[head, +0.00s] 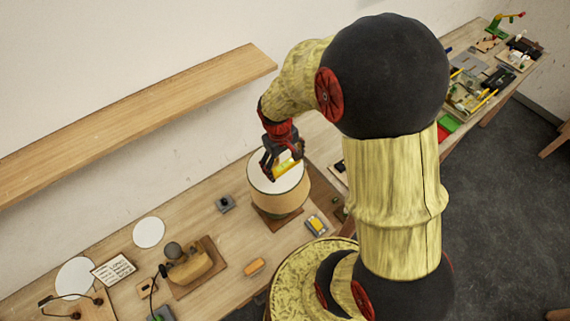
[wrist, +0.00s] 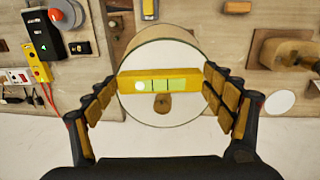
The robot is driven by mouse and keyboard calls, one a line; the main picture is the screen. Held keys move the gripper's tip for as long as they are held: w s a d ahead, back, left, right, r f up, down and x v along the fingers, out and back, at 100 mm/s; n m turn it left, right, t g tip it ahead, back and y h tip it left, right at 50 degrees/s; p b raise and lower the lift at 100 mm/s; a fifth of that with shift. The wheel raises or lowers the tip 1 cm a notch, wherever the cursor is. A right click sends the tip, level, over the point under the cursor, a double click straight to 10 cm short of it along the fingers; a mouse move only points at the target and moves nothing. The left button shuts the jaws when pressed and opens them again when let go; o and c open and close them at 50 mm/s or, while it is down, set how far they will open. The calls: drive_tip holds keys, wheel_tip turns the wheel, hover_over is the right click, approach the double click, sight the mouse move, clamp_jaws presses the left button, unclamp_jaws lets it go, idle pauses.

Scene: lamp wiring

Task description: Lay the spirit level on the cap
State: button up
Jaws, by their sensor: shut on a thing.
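The spirit level is a yellow bar with a pale green vial; it shows in the head view (head: 288,168) and in the wrist view (wrist: 160,85). My gripper (head: 282,168) is shut on it, with the fingers at the two ends of the bar in the wrist view (wrist: 160,90). The cap is a round white top (head: 264,184) on a tan drum-shaped lamp body (head: 283,203). In the wrist view the level lies across the white cap (wrist: 160,55). I cannot tell whether it touches. A small brown knob (wrist: 163,103) shows beside the level.
A yellow-and-grey device (head: 316,225) and a small grey box (head: 225,203) stand near the lamp. An orange block (head: 254,266) and a wooden piece on a board (head: 190,266) lie nearer. A wooden shelf (head: 130,118) runs along the wall.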

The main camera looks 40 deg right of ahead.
drive_tip(key=shift+w, duration=0.1)
drive_tip(key=shift+f+b, duration=2.55)
drive_tip(key=shift+f, duration=0.8)
drive_tip(key=o, duration=1.1)
drive_tip(key=shift+o, duration=0.2)
drive_tip(key=shift+r, duration=0.1)
drive_tip(key=r, duration=0.4)
drive_tip(key=a+r, duration=0.1)
drive_tip(key=r, duration=0.6)
drive_tip(key=shift+a+r, duration=0.25)
drive_tip(key=shift+r, duration=0.15)
